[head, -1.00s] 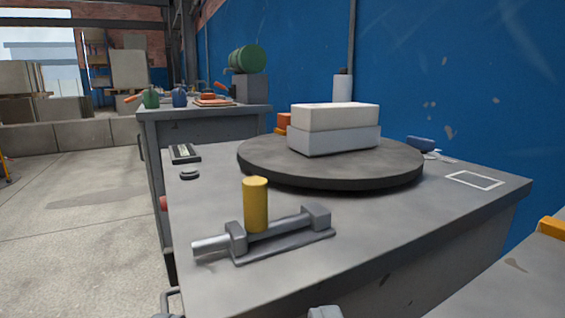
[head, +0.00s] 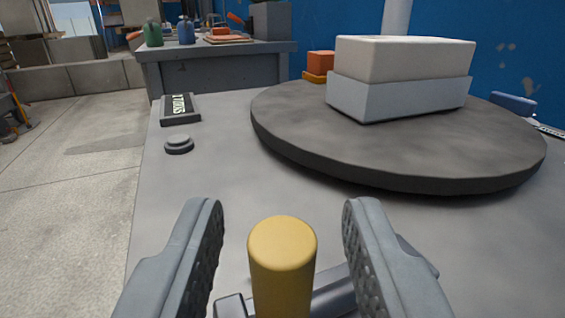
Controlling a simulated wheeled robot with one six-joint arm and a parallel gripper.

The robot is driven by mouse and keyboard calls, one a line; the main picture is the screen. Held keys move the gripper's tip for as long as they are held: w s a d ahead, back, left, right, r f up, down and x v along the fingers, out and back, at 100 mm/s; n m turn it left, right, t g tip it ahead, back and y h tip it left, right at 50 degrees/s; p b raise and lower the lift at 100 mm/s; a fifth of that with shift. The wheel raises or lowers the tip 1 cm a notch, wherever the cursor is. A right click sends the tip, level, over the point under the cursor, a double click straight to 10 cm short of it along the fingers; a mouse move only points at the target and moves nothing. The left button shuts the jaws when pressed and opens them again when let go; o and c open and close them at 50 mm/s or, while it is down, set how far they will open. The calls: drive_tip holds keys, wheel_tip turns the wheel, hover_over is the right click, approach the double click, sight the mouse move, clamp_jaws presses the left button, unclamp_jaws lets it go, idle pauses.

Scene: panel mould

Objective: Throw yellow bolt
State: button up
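The yellow bolt handle (head: 283,262) stands upright on a grey metal slide bar (head: 335,292) at the bottom middle of the head view. My gripper (head: 282,225) is open, with one grey finger on each side of the yellow handle. Gaps show between the handle and both fingers, so neither touches it. The lower part of the handle and most of the bolt's base are cut off by the picture's edge or hidden behind the right finger.
A round dark turntable (head: 400,175) holds a two-part white and grey block (head: 400,80) just beyond the bolt. A small round knob (head: 179,144) and a black label plate (head: 180,108) lie to the left. The grey tabletop between them is clear.

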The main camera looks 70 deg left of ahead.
drive_tip(key=shift+w+a, duration=0.35)
drive_tip(key=shift+a, duration=0.3)
drive_tip(key=shift+c, duration=0.5)
clamp_jaws()
drive_tip(key=w, duration=0.4)
drive_tip(key=shift+w+d, duration=0.1)
drive_tip(key=shift+w, duration=0.05)
drive_tip(key=shift+r, duration=0.1)
